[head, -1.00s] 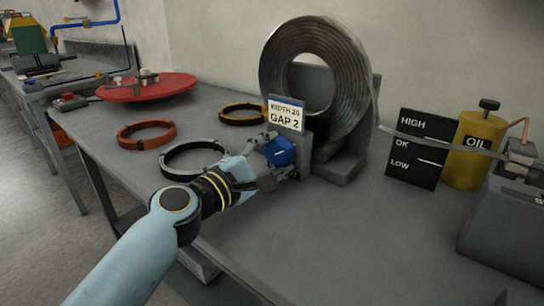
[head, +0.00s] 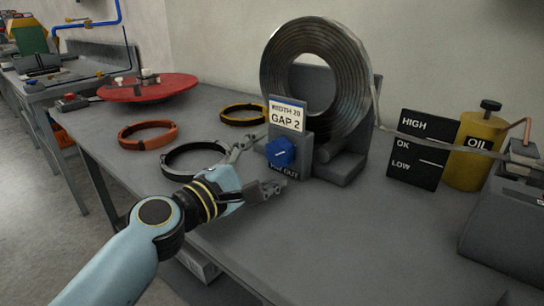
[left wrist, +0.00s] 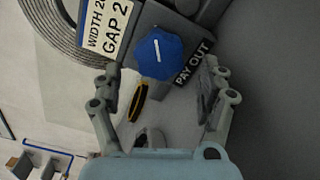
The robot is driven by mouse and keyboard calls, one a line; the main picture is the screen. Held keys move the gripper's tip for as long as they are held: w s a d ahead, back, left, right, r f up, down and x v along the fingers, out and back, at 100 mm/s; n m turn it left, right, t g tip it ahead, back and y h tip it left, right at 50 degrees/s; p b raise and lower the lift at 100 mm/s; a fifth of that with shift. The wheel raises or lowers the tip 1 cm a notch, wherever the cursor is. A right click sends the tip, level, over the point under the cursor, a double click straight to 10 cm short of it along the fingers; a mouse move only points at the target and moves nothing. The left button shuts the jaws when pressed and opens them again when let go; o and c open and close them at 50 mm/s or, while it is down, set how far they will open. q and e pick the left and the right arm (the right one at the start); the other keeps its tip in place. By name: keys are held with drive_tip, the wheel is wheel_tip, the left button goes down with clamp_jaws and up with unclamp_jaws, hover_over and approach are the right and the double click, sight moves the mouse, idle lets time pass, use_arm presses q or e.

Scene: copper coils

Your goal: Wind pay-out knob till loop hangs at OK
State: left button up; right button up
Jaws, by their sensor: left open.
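The blue pay-out knob (head: 281,152) is on the front of the coil stand, under a "GAP 2" card (head: 287,117). In the left wrist view the knob (left wrist: 160,55) shows a white line, beside a "PAY OUT" label (left wrist: 193,62). My left gripper (head: 260,166) is open and empty, its fingers spread apart just short of the knob. The metal strip (head: 388,129) runs from the coil (head: 360,80) rightward past the HIGH/OK/LOW board (head: 417,178). It sags slightly, near the board's upper mark, above the lower one. My right gripper is not in view.
A yellow oil can (head: 470,165) stands beside the board, and a grey machine (head: 510,225) is at the right. Dark (head: 190,176), orange (head: 146,144) and yellow-black rings lie left of the stand. A red turntable (head: 140,92) is farther back. The front bench is clear.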

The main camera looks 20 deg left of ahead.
use_arm(q)
drive_tip(key=v, duration=0.9)
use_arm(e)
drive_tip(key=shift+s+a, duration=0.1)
